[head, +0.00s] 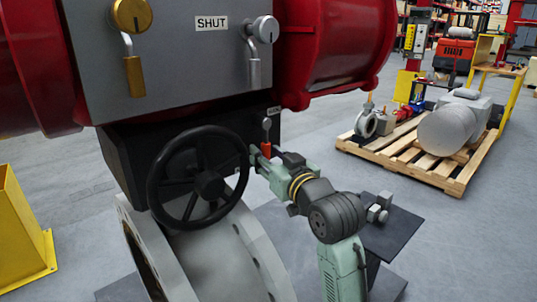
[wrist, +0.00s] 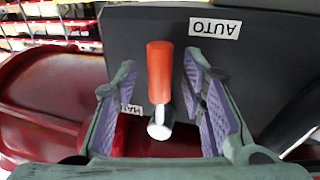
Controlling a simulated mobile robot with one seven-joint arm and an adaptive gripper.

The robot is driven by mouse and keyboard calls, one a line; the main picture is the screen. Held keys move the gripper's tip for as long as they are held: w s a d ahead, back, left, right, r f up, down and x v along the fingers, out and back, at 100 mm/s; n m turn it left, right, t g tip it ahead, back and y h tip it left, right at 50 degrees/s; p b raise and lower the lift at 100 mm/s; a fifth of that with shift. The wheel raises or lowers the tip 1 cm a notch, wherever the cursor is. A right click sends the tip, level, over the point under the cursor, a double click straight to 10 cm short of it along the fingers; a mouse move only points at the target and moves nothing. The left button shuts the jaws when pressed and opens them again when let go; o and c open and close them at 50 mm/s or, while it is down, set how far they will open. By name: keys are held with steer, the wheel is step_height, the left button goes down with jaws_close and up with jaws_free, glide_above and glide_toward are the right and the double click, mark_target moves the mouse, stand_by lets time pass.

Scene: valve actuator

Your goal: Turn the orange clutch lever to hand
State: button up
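The clutch lever has an orange grip (head: 266,148) that hangs down from a pale metal pivot on the black gearbox block (head: 125,152). In the wrist view, which is upside down, the orange grip (wrist: 159,70) points up towards the AUTO label (wrist: 215,28). A second label (wrist: 131,109), partly hidden behind a finger, sits beside the pivot and looks like HAND. My gripper (head: 262,157) is at the lever. In the wrist view my gripper (wrist: 159,66) is open, with a purple-padded finger on each side of the grip and gaps between.
A black handwheel (head: 197,178) stands just left of my gripper. Above are a grey panel with a SHUT label (head: 211,23) and red actuator cylinders (head: 340,45). A grey flanged pipe (head: 225,255) lies below. A pallet (head: 420,155) with equipment stands right.

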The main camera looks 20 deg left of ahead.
steer(key=shift+c, duration=0.5)
jaws_close()
stand_by(0.3)
